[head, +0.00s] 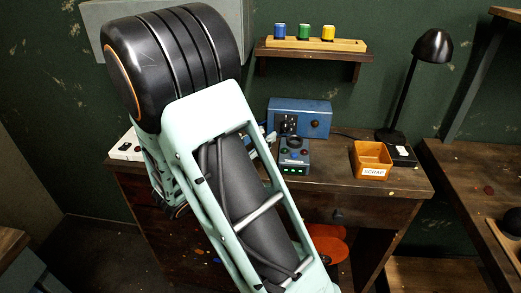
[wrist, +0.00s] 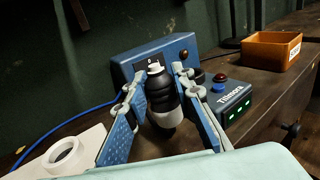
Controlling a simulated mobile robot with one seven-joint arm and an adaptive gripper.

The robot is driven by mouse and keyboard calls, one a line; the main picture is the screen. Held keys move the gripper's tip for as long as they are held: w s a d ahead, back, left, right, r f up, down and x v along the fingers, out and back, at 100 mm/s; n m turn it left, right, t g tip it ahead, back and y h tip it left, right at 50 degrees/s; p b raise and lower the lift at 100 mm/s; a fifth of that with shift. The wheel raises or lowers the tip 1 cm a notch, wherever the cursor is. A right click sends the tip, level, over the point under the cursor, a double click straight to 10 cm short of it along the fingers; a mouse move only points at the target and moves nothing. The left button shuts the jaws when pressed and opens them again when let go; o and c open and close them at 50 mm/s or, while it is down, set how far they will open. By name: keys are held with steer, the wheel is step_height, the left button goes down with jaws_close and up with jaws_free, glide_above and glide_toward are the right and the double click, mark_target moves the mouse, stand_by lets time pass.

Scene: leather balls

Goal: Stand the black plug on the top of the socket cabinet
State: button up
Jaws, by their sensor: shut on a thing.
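The black plug (wrist: 160,93), ribbed, with a white tip and a pale collar low down, is between the fingers of my gripper (wrist: 158,82) in the wrist view. My gripper is shut on it. The plug shows in front of the blue socket cabinet (wrist: 186,44) and covers part of its face; I cannot tell whether they touch. The cabinet (head: 314,110) stands at the back of the wooden bench in the head view. There my arm hides the plug and most of my gripper.
A small control box with green lights (head: 295,158) stands before the cabinet. An orange scrap bin (head: 371,158) and a black lamp (head: 432,48) are to the right. A shelf (head: 310,52) hangs above.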

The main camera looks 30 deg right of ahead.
steer(key=shift+w+d+f, duration=0.1)
steer(key=shift+w+f, duration=0.05)
steer(key=shift+f, duration=0.1)
steer(key=shift+w+d+f+b, duration=0.15)
steer(key=shift+f+b, duration=0.1)
steer(key=shift+f, duration=0.6)
steer(key=shift+w+a+f+b, duration=0.1)
steer(key=shift+f+b, duration=0.15)
steer(key=shift+f, duration=0.6)
steer(key=shift+f, duration=0.15)
steer(key=o, duration=0.8)
steer(key=shift+c, duration=0.2)
steer(key=shift+r, duration=0.25)
steer(key=p+v, duration=0.1)
steer(key=v, duration=1.1)
steer(key=shift+f, duration=0.1)
